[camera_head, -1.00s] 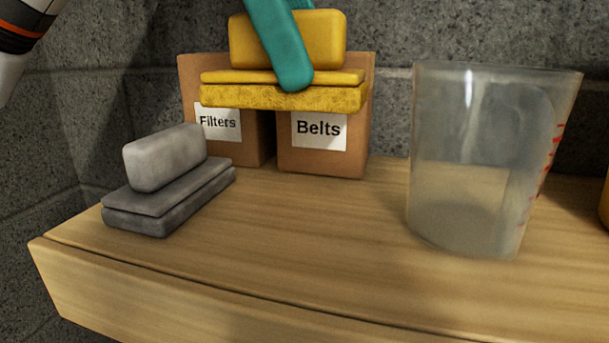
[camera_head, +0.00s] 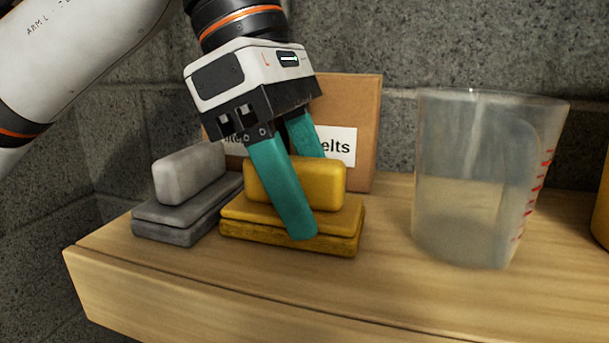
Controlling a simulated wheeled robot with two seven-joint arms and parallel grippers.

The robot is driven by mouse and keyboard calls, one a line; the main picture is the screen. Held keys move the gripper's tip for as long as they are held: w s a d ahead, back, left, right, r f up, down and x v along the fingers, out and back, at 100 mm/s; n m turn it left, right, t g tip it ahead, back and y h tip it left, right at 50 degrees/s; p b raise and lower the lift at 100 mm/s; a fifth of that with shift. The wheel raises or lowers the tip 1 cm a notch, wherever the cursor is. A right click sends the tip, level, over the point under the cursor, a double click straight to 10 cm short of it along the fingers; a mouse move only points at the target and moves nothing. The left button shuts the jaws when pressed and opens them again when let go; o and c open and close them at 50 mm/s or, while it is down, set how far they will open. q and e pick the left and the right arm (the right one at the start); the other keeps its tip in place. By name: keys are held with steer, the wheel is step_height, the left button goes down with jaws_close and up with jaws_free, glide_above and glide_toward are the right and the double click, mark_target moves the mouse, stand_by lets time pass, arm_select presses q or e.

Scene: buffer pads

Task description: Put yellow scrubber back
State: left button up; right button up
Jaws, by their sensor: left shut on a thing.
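The yellow scrubber (camera_head: 340,212) is a flat pad with a raised block handle. It is low at the wooden shelf, just right of the grey scrubber. Its underside looks at or very near the wood; I cannot tell whether it bears on it. My left gripper (camera_head: 305,190) comes down from above with its teal fingers on either side of the yellow handle, shut on it. The far finger is partly hidden behind the handle. My right gripper is not in view.
The grey scrubber (camera_head: 188,178) sits close on the left. A cardboard box (camera_head: 352,100) labelled Belts stands behind, with the Filters label mostly hidden. A clear measuring jug (camera_head: 485,180) stands to the right. The wooden shelf (camera_head: 390,265) is clear in front, with its edge near.

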arm_select(q)
steer(key=shift+f, duration=0.2)
steer(key=o, duration=1)
steer(key=shift+w+d, duration=0.1)
steer(key=shift+d, duration=0.05)
steer(key=shift+c, duration=0.2)
steer(key=shift+r, duration=0.1)
steer(key=shift+r, duration=0.1)
steer(key=v, duration=1)
steer(key=shift+r, duration=0.35)
steer(key=shift+a+r, duration=0.4)
steer(key=shift+r, duration=0.2)
steer(key=shift+w, duration=0.1)
